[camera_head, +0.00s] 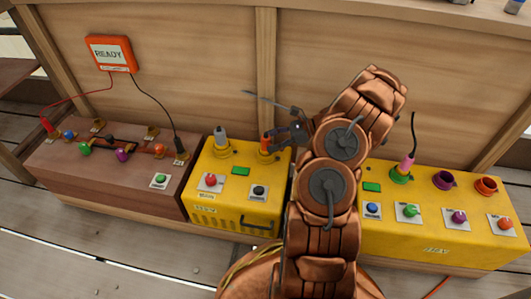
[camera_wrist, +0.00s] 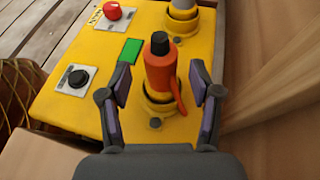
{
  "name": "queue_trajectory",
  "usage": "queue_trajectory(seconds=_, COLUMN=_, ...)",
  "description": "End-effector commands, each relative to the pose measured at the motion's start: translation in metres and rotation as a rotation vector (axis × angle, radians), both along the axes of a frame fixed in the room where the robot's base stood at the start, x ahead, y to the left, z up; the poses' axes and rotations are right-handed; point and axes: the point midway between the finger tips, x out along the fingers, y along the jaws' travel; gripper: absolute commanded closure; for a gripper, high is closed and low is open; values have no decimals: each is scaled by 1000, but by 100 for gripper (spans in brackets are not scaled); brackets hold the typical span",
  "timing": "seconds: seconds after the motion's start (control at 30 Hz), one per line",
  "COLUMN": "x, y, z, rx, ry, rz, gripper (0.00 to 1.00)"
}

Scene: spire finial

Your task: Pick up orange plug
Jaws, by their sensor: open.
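The orange plug (camera_wrist: 161,72) stands upright in a yellow socket on the yellow box. It has a dark top and an orange strap-like piece on its right side. In the head view the plug (camera_head: 265,142) shows at the right end of the left yellow box, partly beside my gripper. My gripper (camera_head: 275,140) reaches it from the right. In the wrist view my gripper (camera_wrist: 163,92) is open, with one finger on each side of the plug. Gaps show between the plug and both fingers.
The left yellow box (camera_head: 225,200) also holds a grey plug (camera_head: 220,136), a red button (camera_head: 210,180) and a black button (camera_head: 259,191). A wooden wall (camera_head: 200,60) rises close behind. Another yellow box (camera_head: 430,225) with a pink plug (camera_head: 407,163) stands to the right.

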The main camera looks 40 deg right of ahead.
Motion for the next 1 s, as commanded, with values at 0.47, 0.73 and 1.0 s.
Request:
queue_trajectory(seconds=0.47, x=14, y=20, z=-13, rx=-1, ry=1, rz=0, gripper=39)
queue_trajectory(seconds=0.73, x=14, y=20, z=-13, rx=-1, ry=1, rz=1, gripper=67)
queue_trajectory(seconds=1.0, x=14, y=20, z=-12, rx=-1, ry=1, rz=1, gripper=95)
